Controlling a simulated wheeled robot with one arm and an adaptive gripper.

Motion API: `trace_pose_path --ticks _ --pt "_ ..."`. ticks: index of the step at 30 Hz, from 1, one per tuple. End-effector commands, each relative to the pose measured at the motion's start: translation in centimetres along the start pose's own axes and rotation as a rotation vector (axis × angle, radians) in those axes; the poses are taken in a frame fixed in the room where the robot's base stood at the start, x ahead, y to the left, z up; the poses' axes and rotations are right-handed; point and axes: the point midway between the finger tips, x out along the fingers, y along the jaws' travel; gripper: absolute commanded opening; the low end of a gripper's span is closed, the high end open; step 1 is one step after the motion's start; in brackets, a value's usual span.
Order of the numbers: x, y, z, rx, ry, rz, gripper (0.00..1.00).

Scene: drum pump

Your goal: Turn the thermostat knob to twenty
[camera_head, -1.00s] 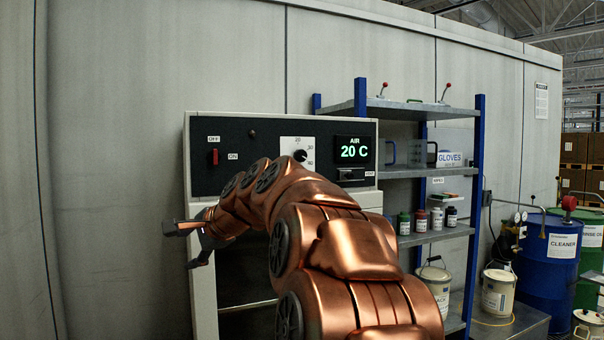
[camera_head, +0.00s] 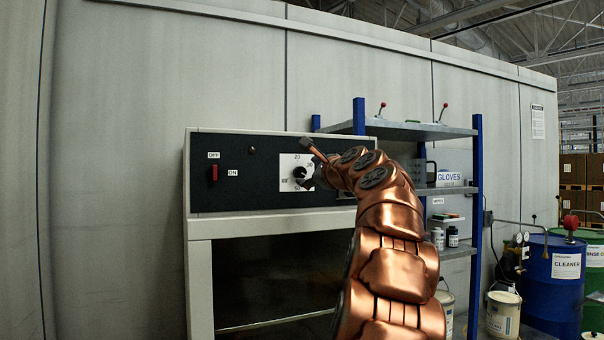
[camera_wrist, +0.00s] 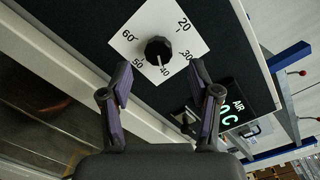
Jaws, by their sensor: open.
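The thermostat knob (camera_head: 299,172) is black and round, on a white dial plate marked 20 to 60 on the dark control panel. It also shows in the wrist view (camera_wrist: 158,50), where its white mark appears to point towards 40, away from 20. My gripper (camera_wrist: 160,77) is open and empty, its two fingers apart on either side just short of the knob. In the head view my gripper (camera_head: 312,164) is at the right side of the dial, partly covering the plate. I cannot tell any contact with the knob.
A red switch (camera_head: 214,173) marked OFF and ON is at the panel's left. A blue-framed shelf (camera_head: 476,220) stands to the right.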

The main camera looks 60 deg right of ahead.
Motion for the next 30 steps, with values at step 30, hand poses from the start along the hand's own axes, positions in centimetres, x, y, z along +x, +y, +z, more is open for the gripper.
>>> trace_pose_path --ticks 30 --pt "5.0 0.2 -0.1 -0.001 0.001 0.003 0.55"
